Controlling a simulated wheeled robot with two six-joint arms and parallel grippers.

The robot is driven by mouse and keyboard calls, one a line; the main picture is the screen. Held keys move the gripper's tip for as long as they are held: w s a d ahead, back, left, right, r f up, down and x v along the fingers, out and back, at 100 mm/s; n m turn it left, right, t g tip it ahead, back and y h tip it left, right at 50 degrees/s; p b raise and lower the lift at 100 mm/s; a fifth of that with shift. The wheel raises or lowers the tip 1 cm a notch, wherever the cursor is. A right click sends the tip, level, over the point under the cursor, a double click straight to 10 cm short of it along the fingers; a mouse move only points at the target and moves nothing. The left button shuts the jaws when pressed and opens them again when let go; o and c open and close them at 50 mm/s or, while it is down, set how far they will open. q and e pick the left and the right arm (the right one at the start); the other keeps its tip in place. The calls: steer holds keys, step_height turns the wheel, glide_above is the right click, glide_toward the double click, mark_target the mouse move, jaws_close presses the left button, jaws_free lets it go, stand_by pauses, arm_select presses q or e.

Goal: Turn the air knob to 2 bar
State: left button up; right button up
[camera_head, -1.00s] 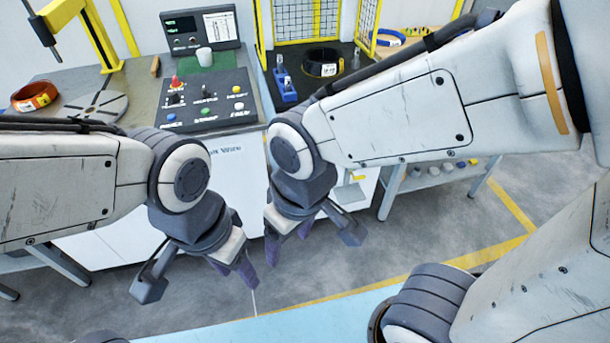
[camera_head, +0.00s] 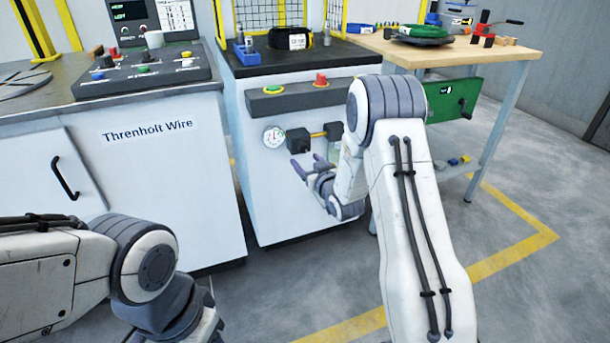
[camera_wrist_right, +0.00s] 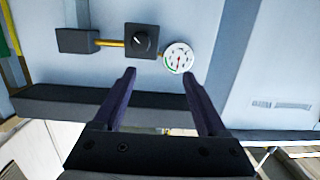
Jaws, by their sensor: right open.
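The air knob (camera_head: 298,140) is a square black block on the white cabinet front. In the right wrist view the knob (camera_wrist_right: 141,40) shows a short white pointer mark. The round white pressure gauge (camera_head: 274,136) is beside it; in the wrist view the gauge (camera_wrist_right: 178,58) has a red needle and a green arc, too small to read. My right gripper (camera_head: 309,165) is open and empty, just below the knob in the head view. Its open fingers (camera_wrist_right: 158,74) point toward the knob and gauge, apart from them. My left gripper (camera_head: 180,315) is low at left, its fingertips cut off.
A brass pipe (camera_head: 317,134) joins the knob to another black block (camera_head: 333,132). Above is a dark panel (camera_head: 290,98) with red and green buttons. A wooden-topped table (camera_head: 440,56) stands right of the cabinet. The floor in front is clear.

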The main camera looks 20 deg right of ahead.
mark_target(305, 150)
steer(key=d+f+t+b, duration=0.1)
steer(key=d+f+b, duration=0.1)
steer(key=d+f, duration=0.2)
steer(key=shift+h, duration=0.3)
steer(key=w, duration=0.3)
steer(key=w+b, duration=0.1)
steer(key=w, duration=0.2)
steer(key=w+a+b, duration=0.1)
steer(key=w, duration=0.2)
steer(key=shift+r, duration=0.3)
arm_select(q)
steer(key=shift+f, duration=2.95)
arm_select(e)
steer(key=shift+w+r, duration=0.1)
steer(key=shift+w, duration=0.6)
jaws_close()
